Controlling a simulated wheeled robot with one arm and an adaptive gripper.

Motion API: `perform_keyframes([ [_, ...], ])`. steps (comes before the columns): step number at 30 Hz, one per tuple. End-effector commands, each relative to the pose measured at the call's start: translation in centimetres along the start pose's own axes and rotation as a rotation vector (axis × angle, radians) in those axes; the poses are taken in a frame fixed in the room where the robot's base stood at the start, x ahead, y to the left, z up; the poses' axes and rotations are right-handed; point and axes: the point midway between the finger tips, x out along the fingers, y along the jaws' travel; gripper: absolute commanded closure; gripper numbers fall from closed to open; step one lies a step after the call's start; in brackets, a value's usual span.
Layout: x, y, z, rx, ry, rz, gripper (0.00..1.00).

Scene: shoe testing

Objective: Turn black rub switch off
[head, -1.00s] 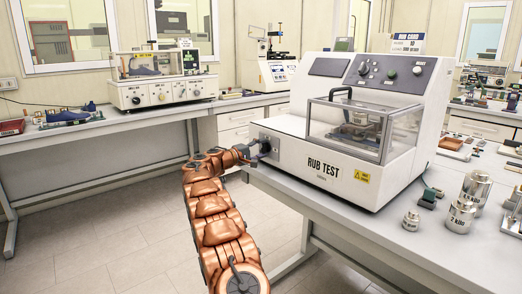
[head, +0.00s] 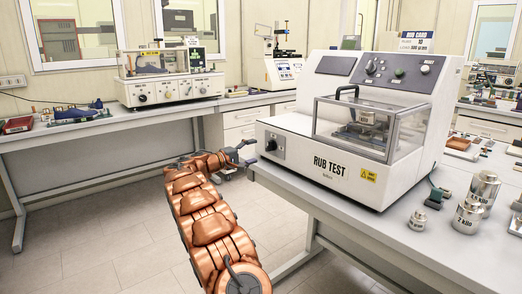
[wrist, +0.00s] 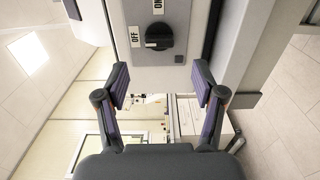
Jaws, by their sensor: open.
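The black rub switch (head: 271,145) is a rotary knob on the left end of the white RUB TEST machine (head: 290,150). In the wrist view the switch (wrist: 159,36) lies ahead of my gripper, between and beyond the fingertips. Its grip bar lies sideways there, with a pale mark at its left end, on the side of the OFF label (wrist: 134,36). The ON label (wrist: 158,5) is at the top edge. My gripper (head: 250,152) is open and empty, just left of the switch in the head view and apart from it. It also shows in the wrist view (wrist: 160,82).
The machine stands on a grey table (head: 400,245) with metal weights (head: 468,216) at the right. A second bench (head: 80,135) with another tester (head: 165,89) runs along the back left. The floor left of my arm is clear.

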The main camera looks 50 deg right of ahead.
Motion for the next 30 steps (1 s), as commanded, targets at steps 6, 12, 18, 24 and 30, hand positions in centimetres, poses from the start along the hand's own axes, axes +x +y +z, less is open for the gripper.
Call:
perform_keyframes([
  [6, -3.1, 0.2, -0.1, 0.003, 0.002, 0.002, 0.31],
  [12, -4.1, 0.1, 0.0, 0.003, -0.001, 0.001, 0.31],
  [18, -4.2, 0.1, 0.0, 0.003, -0.001, 0.001, 0.31],
  [24, -4.2, 0.1, 0.0, 0.002, -0.001, 0.001, 0.31],
  [30, -4.2, 0.1, 0.0, 0.002, -0.001, 0.001, 0.31],
])
